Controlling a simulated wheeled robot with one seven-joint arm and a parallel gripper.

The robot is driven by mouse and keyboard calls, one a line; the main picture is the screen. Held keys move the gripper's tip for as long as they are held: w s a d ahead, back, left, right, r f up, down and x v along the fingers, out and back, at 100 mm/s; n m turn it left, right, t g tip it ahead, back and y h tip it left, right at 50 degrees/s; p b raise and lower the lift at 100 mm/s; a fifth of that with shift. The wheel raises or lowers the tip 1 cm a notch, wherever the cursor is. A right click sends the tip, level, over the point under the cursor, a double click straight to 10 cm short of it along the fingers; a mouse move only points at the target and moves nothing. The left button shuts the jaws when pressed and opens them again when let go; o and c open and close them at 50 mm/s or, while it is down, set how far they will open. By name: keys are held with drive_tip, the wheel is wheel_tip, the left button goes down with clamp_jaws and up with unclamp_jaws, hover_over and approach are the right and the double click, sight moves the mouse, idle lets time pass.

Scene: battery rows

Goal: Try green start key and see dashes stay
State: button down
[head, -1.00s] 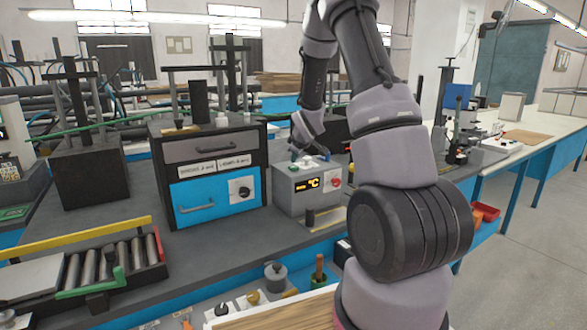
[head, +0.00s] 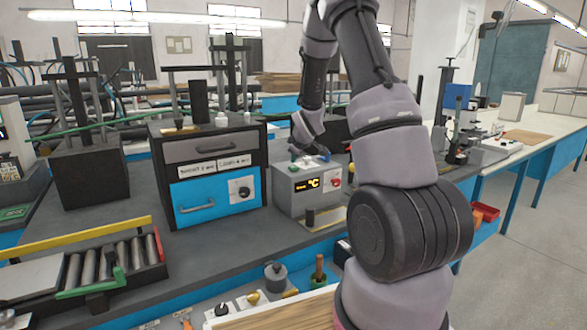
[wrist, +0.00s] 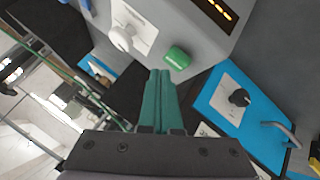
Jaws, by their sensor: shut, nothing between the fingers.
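The grey control box (head: 296,198) stands on the bench, with a dark display (head: 306,184) lit in orange on its front. In the wrist view, the display (wrist: 216,12) shows a row of short orange marks that look like dashes. The green start key (wrist: 177,58) is on the box's top face, beside a white knob (wrist: 122,38). My gripper (wrist: 160,73) has its green fingers together and empty, with the tips close beside the green key in the picture. I cannot tell whether they touch it. In the head view my gripper (head: 294,154) is over the box top.
A red button (head: 336,183) sits on the box's front. A black cabinet with a blue drawer (head: 215,197) stands close on the left. A roller tray (head: 110,262) lies at the front left. Bare bench top (head: 235,245) lies in front of the cabinet.

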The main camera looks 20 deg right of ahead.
sight(295, 168)
drive_tip(key=shift+f, duration=0.15)
drive_tip(key=shift+f, duration=0.25)
drive_tip(key=shift+f, duration=0.4)
idle(0.9)
drive_tip(key=shift+r, duration=0.8)
drive_tip(key=shift+r, duration=2.5)
